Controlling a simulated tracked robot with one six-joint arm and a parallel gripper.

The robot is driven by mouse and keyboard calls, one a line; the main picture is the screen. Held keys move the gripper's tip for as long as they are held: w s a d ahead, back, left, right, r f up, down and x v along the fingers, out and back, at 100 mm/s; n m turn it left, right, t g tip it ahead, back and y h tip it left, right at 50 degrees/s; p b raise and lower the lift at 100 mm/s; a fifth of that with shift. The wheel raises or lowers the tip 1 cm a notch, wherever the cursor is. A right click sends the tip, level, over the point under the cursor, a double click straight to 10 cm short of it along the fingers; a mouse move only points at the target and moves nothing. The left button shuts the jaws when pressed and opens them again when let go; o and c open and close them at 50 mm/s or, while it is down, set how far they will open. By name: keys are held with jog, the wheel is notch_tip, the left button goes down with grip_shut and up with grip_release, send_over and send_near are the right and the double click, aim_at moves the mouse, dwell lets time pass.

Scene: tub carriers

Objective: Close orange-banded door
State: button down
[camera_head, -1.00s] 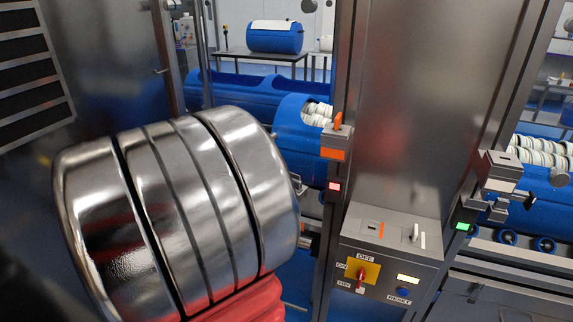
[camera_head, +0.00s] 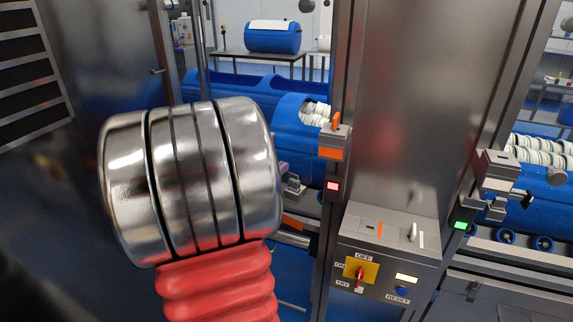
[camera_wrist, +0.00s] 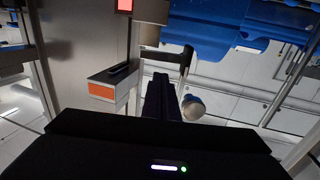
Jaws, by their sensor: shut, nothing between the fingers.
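An orange-banded latch block (camera_head: 332,153) sits on the metal post at the left opening, with an orange tab on top. In the wrist view, a grey block with an orange band (camera_wrist: 103,91) is left of my gripper (camera_wrist: 161,82). My gripper is shut and empty, its dark fingers beside a black bar and a round grey knob (camera_wrist: 192,107). I cannot tell whether they touch. In the head view my chrome and red arm hides the gripper and much of the opening. A short orange strip (camera_head: 292,222) shows just right of my arm. The door leaf is not clearly identifiable.
A red lamp (camera_head: 333,185) glows below the orange-banded block; a green lamp (camera_head: 461,225) glows at the right opening. A control box (camera_head: 385,250) with a red switch juts out between them. Blue tubs (camera_head: 300,125) lie behind the left opening.

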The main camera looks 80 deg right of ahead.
aim_at(293, 159)
jog(key=shift+x, duration=1.85)
